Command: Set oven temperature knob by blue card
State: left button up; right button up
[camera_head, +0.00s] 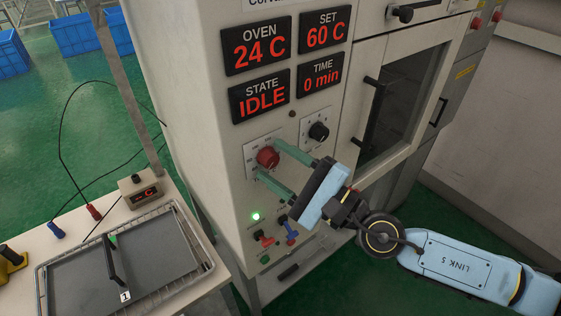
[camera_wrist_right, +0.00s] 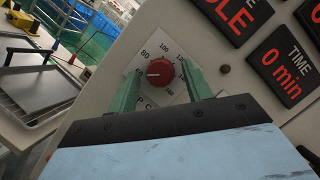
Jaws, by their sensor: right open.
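The red temperature knob (camera_head: 267,157) sits on a white dial plate on the oven's front panel. In the right wrist view the red knob (camera_wrist_right: 160,73) has printed numbers around it, with its pale mark toward the 60 side. My right gripper (camera_head: 268,160) is open, its two green fingers on either side of the knob; I cannot tell whether they touch it. The oven displays (camera_head: 260,45) read OVEN 24 C, SET 60 C, STATE IDLE and TIME 0 min. I see no blue card. My left gripper is not in view.
A black knob (camera_head: 319,131) is right of the red one. The oven door (camera_head: 400,100) is closed.

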jog(key=c, duration=1)
jog(key=shift+o, duration=0.2)
